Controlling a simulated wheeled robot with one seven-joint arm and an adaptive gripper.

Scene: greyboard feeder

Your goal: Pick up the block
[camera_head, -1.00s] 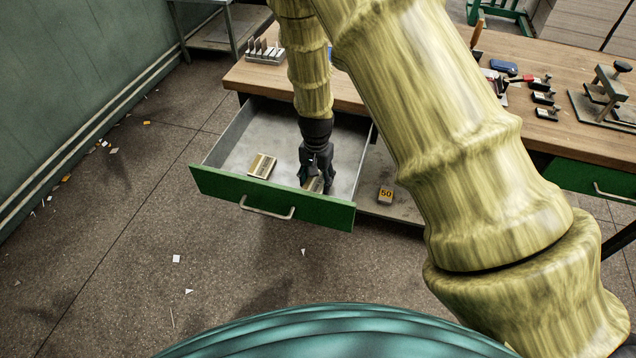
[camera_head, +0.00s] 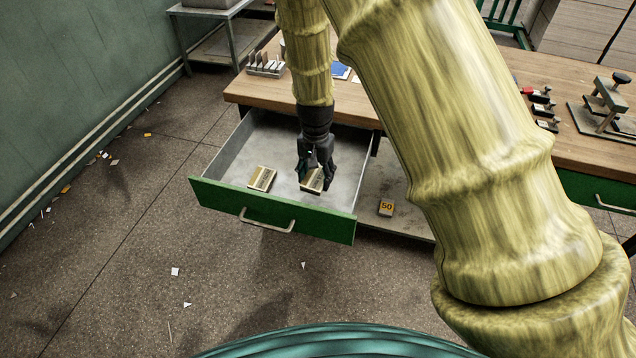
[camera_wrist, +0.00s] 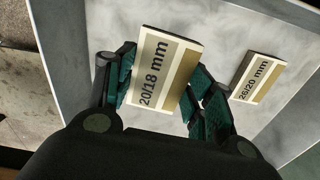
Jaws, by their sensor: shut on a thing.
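My gripper (camera_head: 316,172) is inside the open drawer's outline and shut on a small cream and tan block (camera_head: 312,181). In the wrist view this block (camera_wrist: 163,72) is labelled "20/18 mm" and sits tilted between the two green-padded fingers (camera_wrist: 160,92). It appears raised above the drawer floor, though the gap is hard to judge. A second similar block (camera_head: 262,178) lies on the drawer floor to the left in the head view. In the wrist view it (camera_wrist: 257,78) reads "26/20 mm" and lies to the right, apart from the fingers.
The open drawer (camera_head: 225,198) has grey walls and a green front with a handle (camera_head: 267,221). The wooden bench top (camera_head: 345,100) is behind it, with a slotted rack (camera_head: 266,65) and clamps (camera_head: 606,100). A block marked "50" (camera_head: 386,207) sits on the lower shelf.

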